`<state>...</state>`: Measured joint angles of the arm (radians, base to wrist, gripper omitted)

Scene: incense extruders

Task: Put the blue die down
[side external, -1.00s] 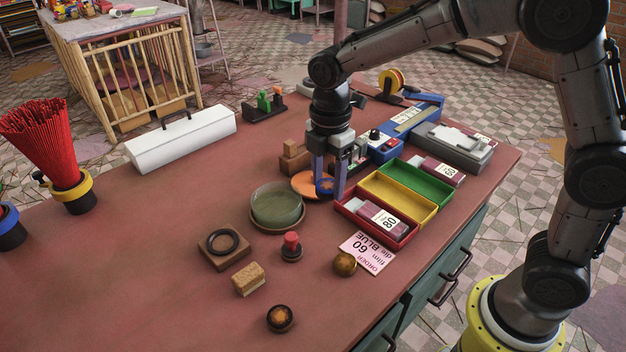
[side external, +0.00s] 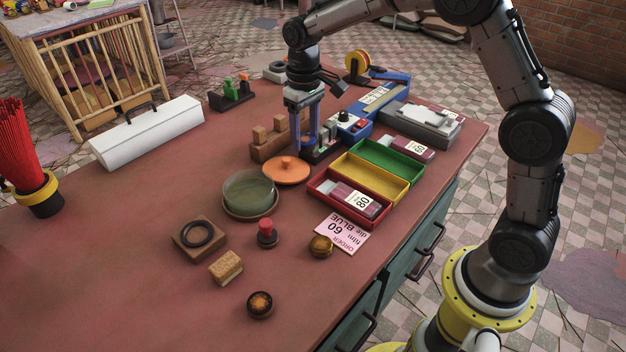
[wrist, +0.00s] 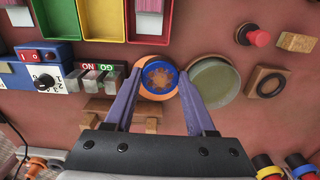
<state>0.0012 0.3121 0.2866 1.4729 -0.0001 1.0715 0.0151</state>
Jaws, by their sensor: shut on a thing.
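My gripper (side external: 306,146) is shut on the blue die (wrist: 158,62), a round blue ring with a star-shaped opening. In the wrist view the die sits between the fingertips of my gripper (wrist: 160,84), with orange showing through its opening. In the side view the die is largely hidden between the fingers. My gripper is upright just behind the orange lid-like disc (side external: 284,176), beside the wooden block with posts (side external: 266,150) and the blue machine (side external: 352,124). How high the die is above the table is hard to tell.
Red, yellow (side external: 370,176) and green trays stand at the right; the red one holds a box marked 80. A pink order card (side external: 342,234) reads die BLUE. A green bowl (side external: 249,192) and red-knobbed stamp (side external: 267,232) stand nearer.

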